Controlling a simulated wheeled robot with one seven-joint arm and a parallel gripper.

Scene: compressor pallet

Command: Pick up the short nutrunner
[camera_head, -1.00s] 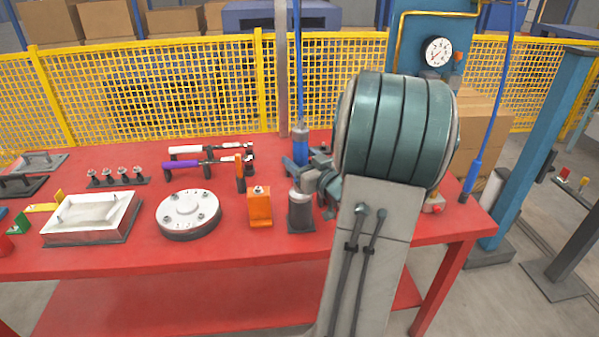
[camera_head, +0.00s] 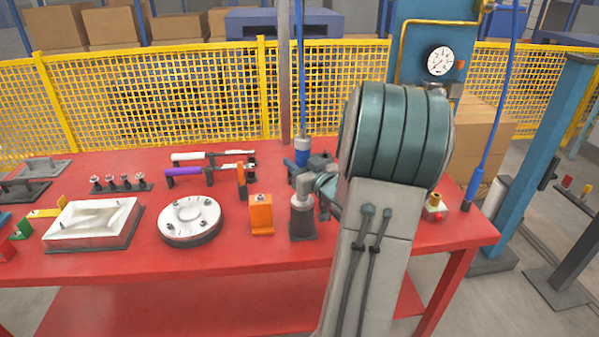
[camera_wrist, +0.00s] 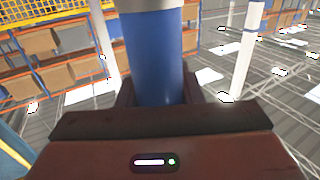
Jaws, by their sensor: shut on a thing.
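The short nutrunner is a blue upright cylinder with a pale grey collar (camera_head: 302,153), under a blue hose at the back middle of the table in the head view. My gripper (camera_head: 303,172) is shut around it, and its jaws are partly hidden by my arm. In the wrist view the blue body (camera_wrist: 156,66) stands between the dark jaws (camera_wrist: 160,100). Its lower end is hidden behind the gripper, so I cannot tell whether it touches anything below.
A grey cylinder on a dark base (camera_head: 302,218) and an orange block (camera_head: 261,215) stand in front. A white round flange (camera_head: 190,220), a white rectangular cover (camera_head: 93,224) and a purple-handled tool (camera_head: 184,171) lie left. Another blue tool (camera_head: 475,184) hangs right. Yellow mesh fence (camera_head: 180,95) stands behind.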

